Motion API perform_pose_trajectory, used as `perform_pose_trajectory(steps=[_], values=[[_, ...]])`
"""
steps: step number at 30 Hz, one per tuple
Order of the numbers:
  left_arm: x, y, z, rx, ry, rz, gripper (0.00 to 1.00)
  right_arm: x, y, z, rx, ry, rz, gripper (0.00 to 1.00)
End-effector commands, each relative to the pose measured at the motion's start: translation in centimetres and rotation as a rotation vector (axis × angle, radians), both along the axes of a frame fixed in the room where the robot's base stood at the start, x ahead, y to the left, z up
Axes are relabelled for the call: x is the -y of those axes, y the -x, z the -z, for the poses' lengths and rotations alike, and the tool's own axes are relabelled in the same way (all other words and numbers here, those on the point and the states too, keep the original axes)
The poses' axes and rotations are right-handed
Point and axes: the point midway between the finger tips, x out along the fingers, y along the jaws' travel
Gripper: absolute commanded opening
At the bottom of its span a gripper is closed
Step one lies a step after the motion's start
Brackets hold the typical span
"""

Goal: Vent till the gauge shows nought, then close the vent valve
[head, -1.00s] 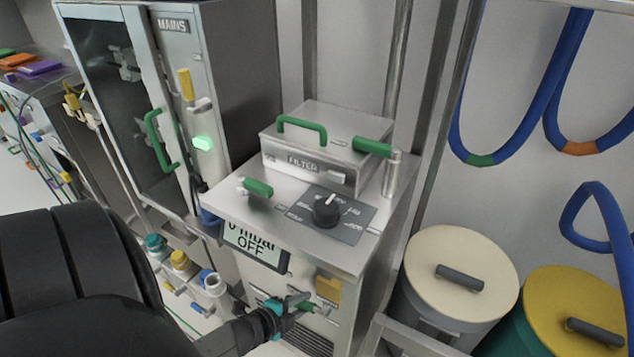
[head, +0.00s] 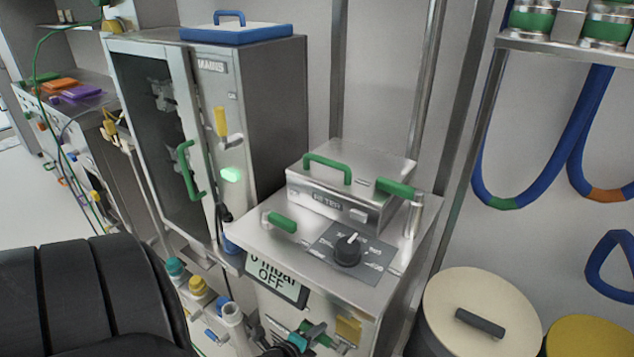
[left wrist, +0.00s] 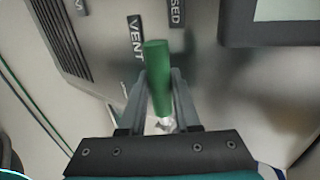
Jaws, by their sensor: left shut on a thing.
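The gauge display (head: 272,278) on the front of the steel cabinet reads "0 mbar" and "OFF"; its top line is partly cut by the cabinet's edge. The vent valve's green handle (left wrist: 157,75) shows in the left wrist view, near a "VENT" label (left wrist: 136,38) and a partly cut label ending in "SED" (left wrist: 177,12). I cannot tell exactly which label it points to. My left gripper (left wrist: 159,88) is shut on this handle, one finger on each side. In the head view the left gripper (head: 306,336) is low on the cabinet front. My right gripper is not in view.
A steel filter box (head: 340,190) with green handles and a black knob (head: 348,250) sit on the cabinet top. A mains cabinet (head: 245,130) stands at left. A cream-lidded bin (head: 480,300) stands to the right. Colored valves (head: 198,287) stick out at lower left.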

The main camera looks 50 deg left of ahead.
Motion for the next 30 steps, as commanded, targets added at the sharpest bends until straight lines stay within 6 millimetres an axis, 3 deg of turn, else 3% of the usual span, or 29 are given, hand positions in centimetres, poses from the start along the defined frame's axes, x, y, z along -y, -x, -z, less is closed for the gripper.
perform_pose_trajectory(steps=[2, 3, 5, 17, 30], values=[[-0.2, -0.2, -0.3, 0.005, -0.006, 0.001, 0.0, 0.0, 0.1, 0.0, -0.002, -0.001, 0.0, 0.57], [-0.2, -0.2, -0.3, 0.005, -0.006, 0.001, 0.35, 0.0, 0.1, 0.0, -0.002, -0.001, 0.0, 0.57], [-0.2, -0.2, -0.3, 0.005, -0.006, 0.001, 0.42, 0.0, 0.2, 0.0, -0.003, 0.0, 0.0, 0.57], [0.1, 0.6, -0.6, 0.001, 0.0, 0.0, 0.43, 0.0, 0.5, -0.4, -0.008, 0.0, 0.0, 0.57], [1.7, 7.2, -5.2, 0.0, -0.002, -0.001, 0.43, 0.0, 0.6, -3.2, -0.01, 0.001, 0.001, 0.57]])
